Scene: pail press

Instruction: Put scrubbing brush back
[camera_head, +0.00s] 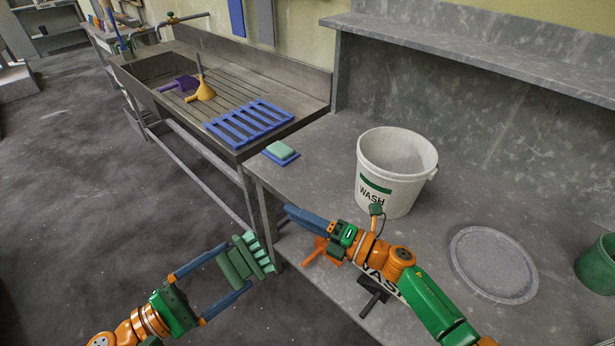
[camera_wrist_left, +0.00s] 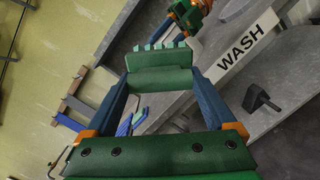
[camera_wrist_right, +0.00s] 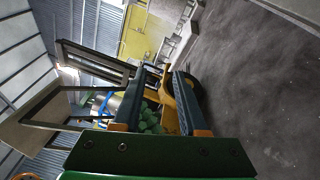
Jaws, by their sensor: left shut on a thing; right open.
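The scrubbing brush (camera_head: 238,266) has a dark green block and pale green bristles. My left gripper (camera_head: 236,268) is shut on it, its blue fingers on the two ends, above the floor in front of the worktable. In the left wrist view the brush (camera_wrist_left: 162,72) spans the fingers, bristles at the far side. My right gripper (camera_head: 300,217) is open above the worktable's front edge, left of the white pail (camera_head: 393,180); nothing shows between its fingers (camera_wrist_right: 182,75) in the right wrist view.
A green block on a blue dish (camera_head: 281,153) lies at the table's left end. A blue slatted rack (camera_head: 249,123), yellow funnel (camera_head: 204,90) and purple scoop (camera_head: 181,84) are on the sink's drainboard. A round grey lid (camera_head: 493,263) and green container (camera_head: 597,264) are right. A black hook (camera_head: 374,297) projects in front.

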